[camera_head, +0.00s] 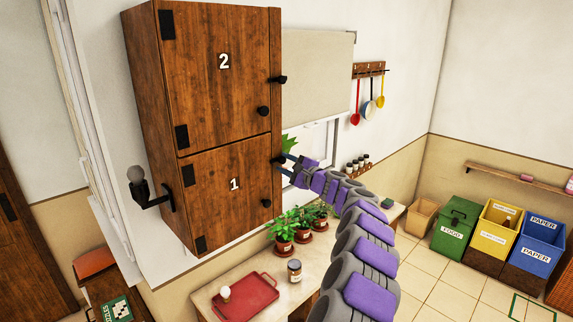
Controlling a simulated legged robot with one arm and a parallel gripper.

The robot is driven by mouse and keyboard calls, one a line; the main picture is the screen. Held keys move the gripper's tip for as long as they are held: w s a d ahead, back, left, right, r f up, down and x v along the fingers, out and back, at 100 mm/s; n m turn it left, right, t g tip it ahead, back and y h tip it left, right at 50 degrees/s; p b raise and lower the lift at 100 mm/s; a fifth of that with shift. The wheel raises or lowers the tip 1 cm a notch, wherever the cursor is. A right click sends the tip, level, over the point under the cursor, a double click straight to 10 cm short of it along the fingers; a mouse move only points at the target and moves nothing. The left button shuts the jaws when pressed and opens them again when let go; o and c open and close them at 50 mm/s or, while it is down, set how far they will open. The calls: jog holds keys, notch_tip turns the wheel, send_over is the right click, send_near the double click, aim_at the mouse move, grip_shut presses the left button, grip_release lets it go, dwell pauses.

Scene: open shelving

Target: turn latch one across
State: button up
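A wooden wall cabinet has an upper door marked 2 (215,75) and a lower door marked 1 (225,190). Latch one (276,160) is a small dark piece at the right edge of the lower door, near its top. It looks to lie crosswise, but its outer end is partly hidden by my gripper. My gripper (286,164) is right beside it, with its two thin fingers spread apart and pointing left at the latch. I cannot tell whether they touch it. Both doors are closed.
Latch two (278,79) sticks out crosswise at the upper door. Round dark knobs (263,111) (266,203) are on both doors. A lamp on a bracket (144,190) juts from the cabinet's left side. Below are potted plants (284,229), a jar (294,270) and a red tray (258,297).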

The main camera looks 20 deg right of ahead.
jog(key=shift+o, duration=0.8)
jog(key=shift+s+d+r, duration=0.1)
jog(key=shift+s+r, duration=0.05)
jog(key=shift+r, duration=0.05)
jog(key=b+v, duration=0.3)
jog(key=v, duration=1.4)
jog(key=shift+s+d+f, duration=0.1)
jog(key=shift+s+f, duration=0.05)
